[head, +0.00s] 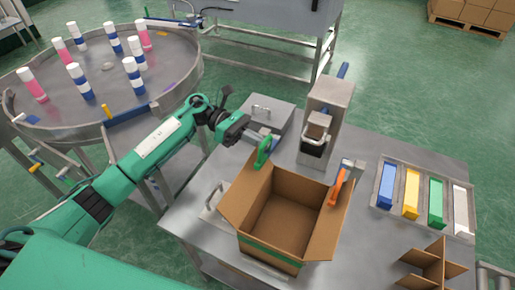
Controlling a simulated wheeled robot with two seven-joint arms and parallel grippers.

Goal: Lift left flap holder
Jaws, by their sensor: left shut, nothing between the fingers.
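The open cardboard box (275,222) stands on the metal table with its flaps folded outward. A green flap holder (263,151) sits at the box's back left corner, on the left flap's upper edge. An orange flap holder (338,187) sits on the right flap's edge. My left gripper (262,138) is just behind and left of the green holder, its fingers shut with nothing between them. The fingertips are close to the holder; whether they touch it I cannot tell. My right gripper is out of view.
A metal crimping machine (327,110) stands behind the box.

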